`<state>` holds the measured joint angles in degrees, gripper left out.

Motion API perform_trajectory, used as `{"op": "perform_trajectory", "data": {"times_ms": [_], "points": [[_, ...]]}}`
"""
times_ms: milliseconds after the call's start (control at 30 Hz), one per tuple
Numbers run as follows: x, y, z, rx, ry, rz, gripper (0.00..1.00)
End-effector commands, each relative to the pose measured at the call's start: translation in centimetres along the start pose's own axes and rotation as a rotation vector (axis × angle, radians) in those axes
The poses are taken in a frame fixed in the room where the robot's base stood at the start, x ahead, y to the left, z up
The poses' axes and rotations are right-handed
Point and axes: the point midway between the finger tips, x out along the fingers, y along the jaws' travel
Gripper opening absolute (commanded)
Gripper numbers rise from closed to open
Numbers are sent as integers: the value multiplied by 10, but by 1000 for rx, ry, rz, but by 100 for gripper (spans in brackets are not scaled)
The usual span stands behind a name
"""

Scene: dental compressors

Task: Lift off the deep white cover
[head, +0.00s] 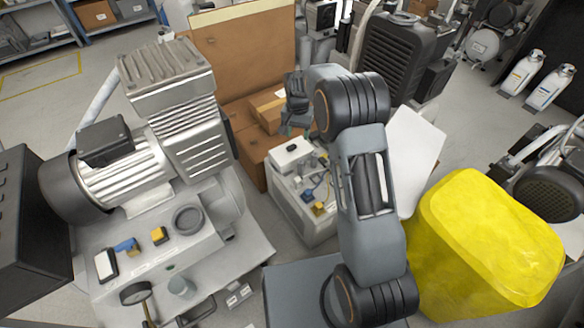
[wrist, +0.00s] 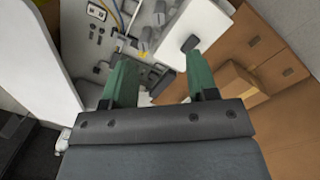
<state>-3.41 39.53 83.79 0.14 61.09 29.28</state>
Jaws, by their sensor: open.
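A white, block-shaped cover (head: 292,152) with a small black knob on top sits on the back of a low white unit (head: 300,218). I take it for the deep white cover. It also shows at the top of the wrist view (wrist: 205,22), partly cut off by the frame edge. My gripper (head: 292,130) is behind and above the cover in the head view. In the wrist view my gripper (wrist: 161,64) is open, its green fingers apart with nothing held between them. The cover appears beyond the right finger. I cannot tell the exact gap.
Cardboard boxes (head: 262,45) stand behind the unit. A pale upright panel (head: 412,150) is close on the right, beside a yellow covered bulk (head: 485,245). A large compressor (head: 130,170) stands on the left. The unit's top also carries small fittings and a yellow part (head: 319,208).

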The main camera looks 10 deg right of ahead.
Motion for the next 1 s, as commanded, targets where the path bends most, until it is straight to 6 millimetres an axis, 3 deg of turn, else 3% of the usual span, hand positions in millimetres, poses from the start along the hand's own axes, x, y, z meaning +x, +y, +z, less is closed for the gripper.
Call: {"op": "perform_trajectory", "data": {"times_ms": [33, 133, 233, 300, 400, 533, 1000], "points": [[42, -12, -19, 69, -5, 3, 53], [66, -30, -47, 230, 6, -3, 53], [56, -42, -68, 389, 32, -25, 53], [31, -48, -80, 499, 61, -56, 53], [18, -50, -83, 617, 66, -68, 53], [24, -48, -80, 702, 52, -57, 53], [97, -50, -86, 727, 51, -58, 53]]}}
